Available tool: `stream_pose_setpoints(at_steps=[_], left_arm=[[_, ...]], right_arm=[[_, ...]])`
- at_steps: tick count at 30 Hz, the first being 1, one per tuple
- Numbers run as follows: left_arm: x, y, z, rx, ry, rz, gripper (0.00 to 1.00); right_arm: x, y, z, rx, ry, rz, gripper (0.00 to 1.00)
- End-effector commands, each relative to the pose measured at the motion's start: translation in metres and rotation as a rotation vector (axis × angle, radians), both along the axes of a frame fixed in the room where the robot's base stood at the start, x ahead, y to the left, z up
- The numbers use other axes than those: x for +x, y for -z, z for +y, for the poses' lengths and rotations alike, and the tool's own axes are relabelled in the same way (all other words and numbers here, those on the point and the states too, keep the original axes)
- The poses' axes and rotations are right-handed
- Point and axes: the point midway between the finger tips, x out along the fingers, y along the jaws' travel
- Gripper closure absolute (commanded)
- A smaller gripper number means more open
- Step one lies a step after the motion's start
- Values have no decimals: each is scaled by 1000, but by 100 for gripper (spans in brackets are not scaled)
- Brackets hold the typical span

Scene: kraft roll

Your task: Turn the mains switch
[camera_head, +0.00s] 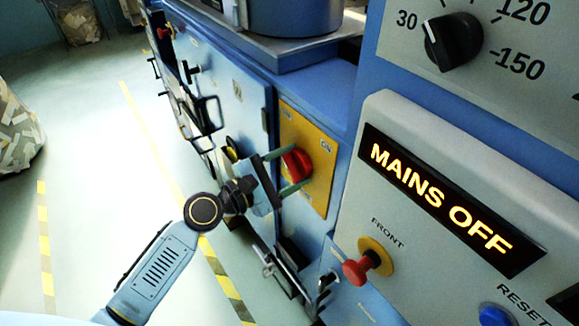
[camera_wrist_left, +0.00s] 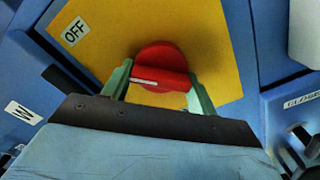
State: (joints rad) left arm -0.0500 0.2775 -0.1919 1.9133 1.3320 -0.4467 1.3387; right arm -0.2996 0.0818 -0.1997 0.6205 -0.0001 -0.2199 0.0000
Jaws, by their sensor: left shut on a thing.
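The mains switch is a red rotary knob (camera_head: 297,163) on a yellow plate (camera_head: 318,187) on the blue cabinet front. My left gripper (camera_head: 288,170) has its green fingers on either side of the knob and is shut on it. In the left wrist view the red knob (camera_wrist_left: 160,66) sits between the two fingers (camera_wrist_left: 158,86), with a white line on its grip bar. An OFF label (camera_wrist_left: 74,32) shows on the plate there. An ON label (camera_head: 326,146) shows in the head view. A lit display (camera_head: 440,200) reads MAINS OFF. My right gripper is not in view.
A grey panel right of the switch carries a red FRONT push button (camera_head: 356,270) and a blue RESET button (camera_head: 494,315). A black dial (camera_head: 453,42) is above. Cabinet handles line the left side. Open floor with yellow-marked lines lies left.

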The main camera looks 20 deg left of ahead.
Motion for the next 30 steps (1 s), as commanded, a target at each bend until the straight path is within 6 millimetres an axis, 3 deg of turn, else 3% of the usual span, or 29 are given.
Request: stream_pose_setpoints(at_steps=[14, 30], left_arm=[[0, 1, 1, 119, 1, -91, 65], [1, -1, 1, 511, 2, -397, 65]], right_arm=[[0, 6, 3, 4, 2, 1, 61], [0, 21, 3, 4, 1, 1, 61]])
